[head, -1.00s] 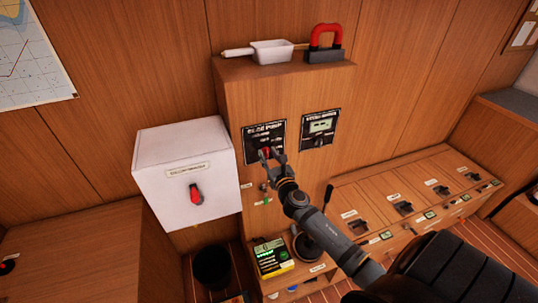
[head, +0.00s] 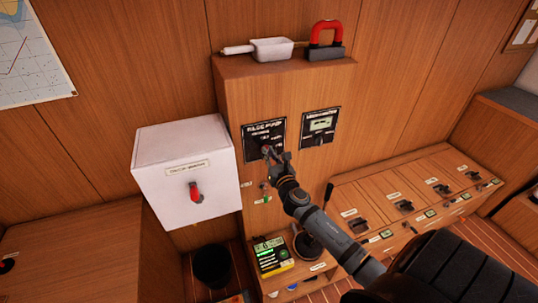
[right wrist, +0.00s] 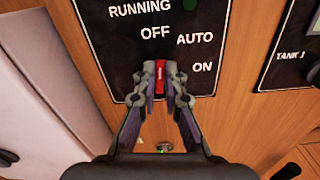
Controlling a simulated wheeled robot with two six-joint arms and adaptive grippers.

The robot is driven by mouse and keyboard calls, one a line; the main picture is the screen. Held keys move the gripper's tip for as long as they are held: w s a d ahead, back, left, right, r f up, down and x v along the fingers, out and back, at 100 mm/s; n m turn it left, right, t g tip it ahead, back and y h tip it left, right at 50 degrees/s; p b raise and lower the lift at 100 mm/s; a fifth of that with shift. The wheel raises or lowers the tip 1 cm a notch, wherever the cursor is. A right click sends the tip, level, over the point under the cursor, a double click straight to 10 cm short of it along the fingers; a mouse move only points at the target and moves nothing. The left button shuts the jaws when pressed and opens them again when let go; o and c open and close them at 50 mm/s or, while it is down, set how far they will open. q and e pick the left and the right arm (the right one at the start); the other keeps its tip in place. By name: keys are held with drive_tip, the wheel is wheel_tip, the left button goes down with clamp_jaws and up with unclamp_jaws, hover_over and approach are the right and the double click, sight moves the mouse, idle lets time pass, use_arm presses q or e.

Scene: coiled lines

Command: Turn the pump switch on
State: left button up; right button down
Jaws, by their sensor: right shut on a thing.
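The black bilge pump panel (head: 264,133) is on the front of the wooden cabinet, and it also fills the top of the right wrist view (right wrist: 130,45). It is marked RUNNING, OFF, AUTO and ON. The red switch knob (right wrist: 160,74) stands upright in that view, pointing toward OFF. My right gripper (right wrist: 160,92) is shut on the knob, one finger on each side. In the head view my right gripper (head: 270,156) is at the panel's lower edge and hides most of the knob. A green lamp (right wrist: 190,4) beside RUNNING looks dark. My left gripper is not in view.
A lever (head: 327,197) and a yellow device (head: 271,257) are below. A scoop (head: 272,49) and red magnet (head: 327,36) lie on top.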

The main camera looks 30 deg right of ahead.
drive_tip(key=shift+s+d+f+m+b, duration=0.15)
drive_tip(key=shift+m+b, duration=0.95)
drive_tip(key=shift+m, duration=1.6)
drive_tip(key=shift+w+d+f+m+b, duration=0.15)
drive_tip(key=shift+m+b, duration=0.95)
drive_tip(key=shift+m, duration=1.6)
drive_tip(key=shift+s+d+f+m+b, duration=0.15)
drive_tip(key=shift+m+b, duration=0.95)
drive_tip(key=shift+m, duration=1.9)
drive_tip(key=c, duration=1.4)
unclamp_jaws()
drive_tip(key=shift+c, duration=0.2)
drive_tip(key=v, duration=1.2)
drive_tip(key=shift+a, duration=0.15)
